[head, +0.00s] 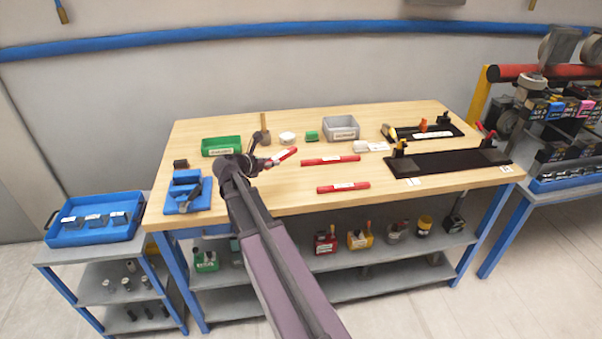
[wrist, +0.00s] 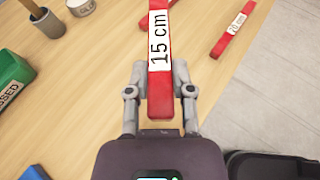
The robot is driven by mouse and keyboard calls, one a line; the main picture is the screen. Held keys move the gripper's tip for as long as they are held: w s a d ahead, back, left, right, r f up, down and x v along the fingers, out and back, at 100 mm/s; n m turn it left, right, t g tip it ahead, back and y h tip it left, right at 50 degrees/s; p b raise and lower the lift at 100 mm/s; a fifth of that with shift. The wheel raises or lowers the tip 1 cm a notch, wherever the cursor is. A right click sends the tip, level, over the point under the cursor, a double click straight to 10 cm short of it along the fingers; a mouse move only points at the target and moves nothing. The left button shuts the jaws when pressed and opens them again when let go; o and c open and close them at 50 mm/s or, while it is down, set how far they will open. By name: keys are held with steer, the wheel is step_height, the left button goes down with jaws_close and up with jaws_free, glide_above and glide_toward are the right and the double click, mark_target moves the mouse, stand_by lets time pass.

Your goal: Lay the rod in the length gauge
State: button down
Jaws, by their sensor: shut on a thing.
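My gripper (wrist: 160,90) is shut on a red rod (wrist: 158,105) with a white "15 cm" label, its fingers on either side near one end. In the head view my gripper (head: 262,162) is at the left-centre of the table, and the held rod (head: 285,156) points right and slightly up. A long black fixture (head: 447,163) with upright end pieces lies on the right of the table, apart from the rod. A smaller black fixture (head: 405,134) lies behind it. I cannot tell for sure which is the length gauge.
Two more red rods, one at the middle (head: 330,161) and one nearer the front (head: 343,187), lie on the wooden table. A green bin (head: 221,146), a grey bin (head: 341,128) and a blue stand (head: 187,192) are also there. The table's front centre is mostly clear.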

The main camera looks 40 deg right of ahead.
steer(key=shift+w+a, duration=0.1)
steer(key=shift+a, duration=0.1)
steer(key=shift+d, duration=0.1)
steer(key=shift+s+f+b, duration=0.3)
steer(key=shift+f+b, duration=0.1)
steer(key=shift+f, duration=0.05)
steer(key=shift+n+t, duration=0.7)
steer(key=shift+t, duration=0.2)
steer(key=s+f+b, duration=0.1)
steer(key=f+b, duration=0.1)
steer(key=s+f+b, duration=0.1)
steer(key=f+b, duration=0.1)
steer(key=s+f+b, duration=0.1)
steer(key=f+b, duration=0.1)
steer(key=b, duration=0.1)
steer(key=shift+s+f, duration=0.4)
steer(key=shift+w, duration=0.1)
steer(key=w+d, duration=0.2)
steer(key=w, duration=0.2)
steer(key=w+d+f, duration=0.1)
steer(key=w+d, duration=0.2)
steer(key=w, duration=0.1)
steer(key=w+d+b, duration=0.1)
steer(key=w+d, duration=0.2)
steer(key=w, duration=0.1)
steer(key=shift+f, duration=0.15)
